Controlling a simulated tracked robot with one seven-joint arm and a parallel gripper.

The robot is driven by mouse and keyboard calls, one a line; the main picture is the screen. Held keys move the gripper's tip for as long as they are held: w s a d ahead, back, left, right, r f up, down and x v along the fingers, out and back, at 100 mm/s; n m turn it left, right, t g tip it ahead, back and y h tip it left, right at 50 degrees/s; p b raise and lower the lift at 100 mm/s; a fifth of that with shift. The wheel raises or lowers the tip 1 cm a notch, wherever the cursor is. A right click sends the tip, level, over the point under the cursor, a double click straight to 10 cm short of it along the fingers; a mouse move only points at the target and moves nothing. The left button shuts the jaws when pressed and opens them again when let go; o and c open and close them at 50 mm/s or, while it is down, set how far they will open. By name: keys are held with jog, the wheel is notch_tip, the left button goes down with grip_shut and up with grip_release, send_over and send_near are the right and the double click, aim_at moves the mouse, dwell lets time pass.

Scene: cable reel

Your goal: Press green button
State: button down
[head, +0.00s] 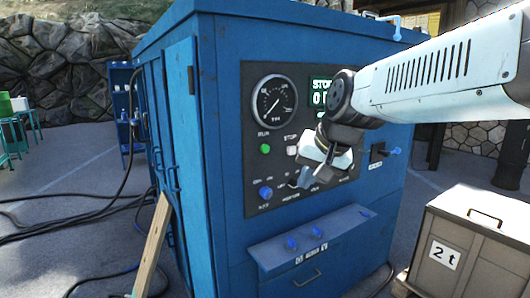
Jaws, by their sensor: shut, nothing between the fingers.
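The green button (265,148) is on the dark control panel (255,195) of a blue cabinet, under the label RUN and below the round gauge. A whitish button (292,151) sits to its right under the label STOP. My gripper (299,182) is in front of the panel, to the right of and lower than the green button. It is shut and empty, with its dark fingertips pointing down and left. The green button is fully visible. My gripper and arm hide the right part of the panel and some of its labels.
The blue cabinet (180,110) has a gauge (274,101), a partly hidden display (320,92), a blue knob (265,193) and a protruding shelf (312,240) below the panel. A plank (152,245) leans at left. A crate marked 2 t (475,235) stands at right.

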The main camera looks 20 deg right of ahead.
aim_at(265, 149)
jog(key=w+d+r+m+t, duration=0.1)
jog(key=w+d+m, duration=0.1)
jog(key=w+m, duration=0.3)
jog(key=w+d+r+m+t+y, duration=0.1)
jog(key=w+m, duration=0.4)
jog(key=w, duration=0.8)
jog(key=shift+w+d+r+t, duration=0.3)
jog(key=shift+w+d+r, duration=0.1)
jog(key=shift+d+r, duration=0.35)
jog(key=shift+a, duration=0.1)
jog(key=w+r+x, duration=0.1)
jog(key=r+x, duration=0.1)
jog(key=x, duration=1)
jog(key=shift+w+a+f, duration=0.3)
jog(key=shift+w+a, duration=0.15)
jog(key=shift+w, duration=0.15)
jog(key=shift+w, duration=0.1)
